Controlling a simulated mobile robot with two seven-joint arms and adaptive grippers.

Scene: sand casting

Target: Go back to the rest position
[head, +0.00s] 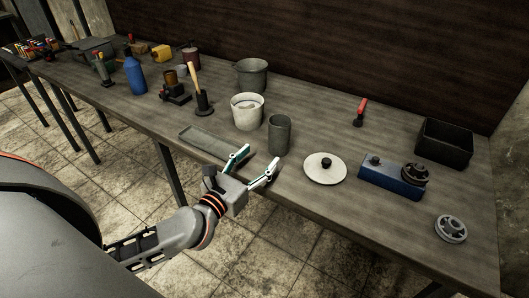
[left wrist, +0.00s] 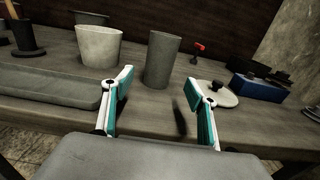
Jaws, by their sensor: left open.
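My left gripper (head: 256,165) is open and empty at the front edge of the workbench (head: 325,205). In the left wrist view its two teal-and-white fingers (left wrist: 160,97) stand wide apart with a bare stretch of bench between them. A dark grey cylinder (head: 279,134) stands upright just beyond the fingers; it also shows in the left wrist view (left wrist: 161,60), apart from both fingers. My right gripper is in neither view.
A grey tray (head: 203,143) lies left of the gripper, a white pot (head: 247,112) behind it. A white lid (head: 325,169), a blue block (head: 389,181), a grey wheel (head: 451,229) and a black bin (head: 444,143) are on the right. Tools crowd the far left.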

